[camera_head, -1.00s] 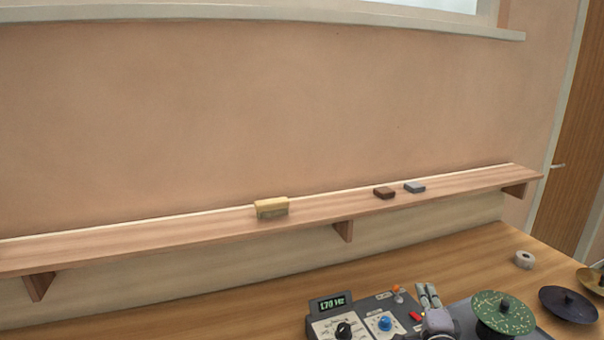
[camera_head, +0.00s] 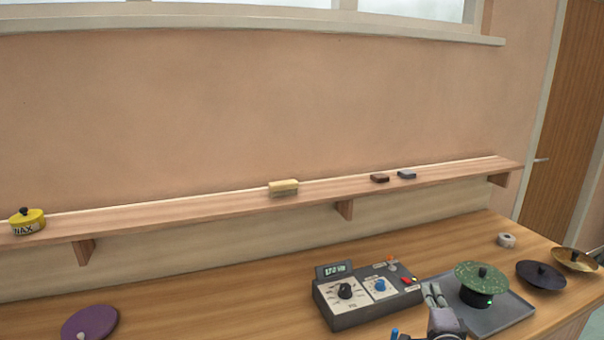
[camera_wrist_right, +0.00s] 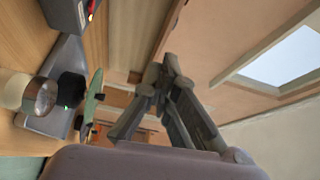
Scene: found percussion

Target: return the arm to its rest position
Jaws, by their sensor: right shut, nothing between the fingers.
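My right gripper (camera_head: 434,294) shows at the lower right of the head view, its grey fingers together and empty. The fingers of the right gripper also show closed in the right wrist view (camera_wrist_right: 166,75). My left gripper is not in view.
The bench also holds a purple lid (camera_head: 98,320), a dark lid (camera_head: 534,275), a brass lid (camera_head: 566,257) and a tape roll (camera_head: 506,240). The bench's middle left is clear.

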